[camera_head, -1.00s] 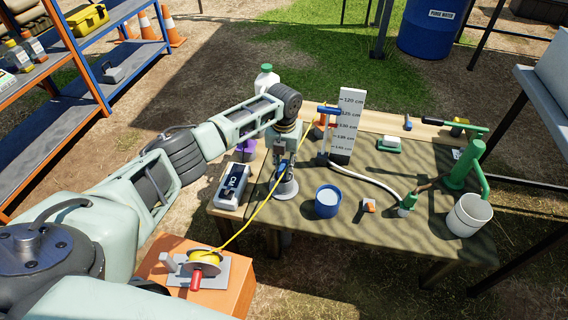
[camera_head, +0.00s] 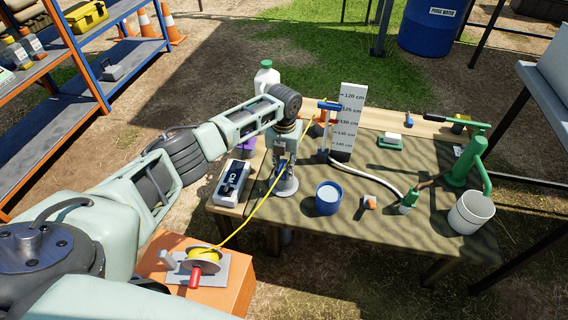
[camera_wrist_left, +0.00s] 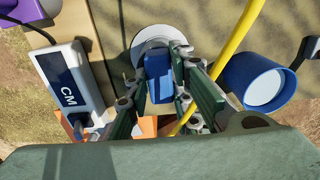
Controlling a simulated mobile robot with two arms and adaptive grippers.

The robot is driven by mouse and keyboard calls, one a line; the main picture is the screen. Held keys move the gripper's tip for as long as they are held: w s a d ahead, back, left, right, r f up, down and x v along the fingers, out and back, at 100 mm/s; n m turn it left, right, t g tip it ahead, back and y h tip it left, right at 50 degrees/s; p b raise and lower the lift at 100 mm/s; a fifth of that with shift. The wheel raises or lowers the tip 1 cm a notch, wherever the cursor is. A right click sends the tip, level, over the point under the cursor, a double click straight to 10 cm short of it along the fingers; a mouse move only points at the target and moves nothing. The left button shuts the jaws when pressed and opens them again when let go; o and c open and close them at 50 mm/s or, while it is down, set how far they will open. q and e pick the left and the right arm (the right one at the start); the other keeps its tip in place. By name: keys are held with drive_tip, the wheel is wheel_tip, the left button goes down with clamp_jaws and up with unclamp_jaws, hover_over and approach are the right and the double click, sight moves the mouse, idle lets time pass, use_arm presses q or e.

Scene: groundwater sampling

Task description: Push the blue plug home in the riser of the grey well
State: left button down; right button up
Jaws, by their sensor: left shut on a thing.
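The grey well (camera_head: 286,187) stands on the left part of the table, its round base flat on the top. My left gripper (camera_head: 282,164) points down over its riser, shut on the blue plug (camera_wrist_left: 158,78). In the left wrist view, the plug lies between the green fingers of this gripper (camera_wrist_left: 158,92), with the pale round well base (camera_wrist_left: 146,47) behind it. The fingers hide most of the riser top, so I cannot tell how deep the plug sits. My right gripper is not in view.
A yellow tape (camera_head: 240,226) runs from a reel (camera_head: 203,262) past my left gripper. A CM meter (camera_head: 231,182) lies to the left of the well. A blue cup (camera_head: 328,198) stands close on its right. A scale board (camera_head: 347,122) and green pump (camera_head: 466,163) stand farther right.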

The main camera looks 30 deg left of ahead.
use_arm(q)
drive_tip(key=shift+f, duration=0.1)
drive_tip(key=c, duration=1.9)
unclamp_jaws()
drive_tip(key=o, duration=0.4)
drive_tip(key=shift+o, duration=0.2)
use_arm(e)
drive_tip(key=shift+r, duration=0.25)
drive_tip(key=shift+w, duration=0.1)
use_arm(q)
drive_tip(key=shift+r, duration=0.35)
wheel_tip(320, 180, up, 11)
drive_tip(key=shift+r, duration=0.15)
